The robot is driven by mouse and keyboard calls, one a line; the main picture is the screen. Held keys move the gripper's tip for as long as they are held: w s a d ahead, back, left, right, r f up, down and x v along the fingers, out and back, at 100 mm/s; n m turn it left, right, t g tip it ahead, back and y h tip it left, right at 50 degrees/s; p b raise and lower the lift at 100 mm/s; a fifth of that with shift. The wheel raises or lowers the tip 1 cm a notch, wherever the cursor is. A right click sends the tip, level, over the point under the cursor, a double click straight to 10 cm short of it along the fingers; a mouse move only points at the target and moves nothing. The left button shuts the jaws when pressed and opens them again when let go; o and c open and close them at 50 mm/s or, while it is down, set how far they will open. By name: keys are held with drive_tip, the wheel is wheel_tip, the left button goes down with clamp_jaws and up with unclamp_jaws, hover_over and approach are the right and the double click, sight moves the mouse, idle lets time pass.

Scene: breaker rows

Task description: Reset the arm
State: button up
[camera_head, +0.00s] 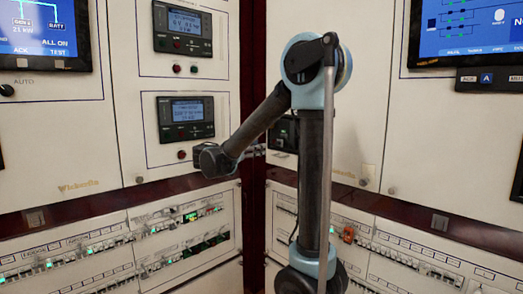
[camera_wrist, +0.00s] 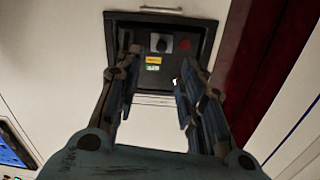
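My arm rises in the middle of the head view, bends at a light-blue elbow joint, and reaches down and left to the wrist. My gripper (camera_head: 255,151) is at the end, small and partly hidden, in front of the corner between the two cabinet walls. In the wrist view my gripper (camera_wrist: 155,85) has its two fingers spread apart with nothing between them. Beyond the fingers is a dark recessed panel (camera_wrist: 161,45) with a round knob, a yellow label and a red button. I cannot tell whether the fingers touch it.
Rows of breakers (camera_head: 70,262) with green lights run along the lower left panel, and more breakers (camera_head: 415,250) line the lower right. Two dark meter units (camera_head: 184,118) sit on the left wall. Screens (camera_head: 42,35) show at both upper sides. A dark red strip runs beside the recessed panel.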

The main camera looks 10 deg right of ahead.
drive_tip(key=shift+s+a, duration=0.2)
drive_tip(key=shift+a, duration=0.1)
drive_tip(key=shift+d, duration=0.1)
drive_tip(key=s+d+f+n+g+y, duration=0.6)
drive_tip(key=s+d+f, duration=0.7)
drive_tip(key=s+d, duration=0.2)
drive_tip(key=s+a+f+n+g+y, duration=0.1)
drive_tip(key=s+a+f+n+y, duration=0.2)
drive_tip(key=s+f, duration=0.4)
drive_tip(key=s+a+f+n+y, duration=0.3)
drive_tip(key=s+f+y, duration=0.3)
drive_tip(key=s, duration=0.5)
wheel_tip(320, 180, down, 2)
drive_tip(key=shift+s+a+f+n+g, duration=0.15)
drive_tip(key=shift+s+a+n+g, duration=0.25)
drive_tip(key=shift+n, duration=0.2)
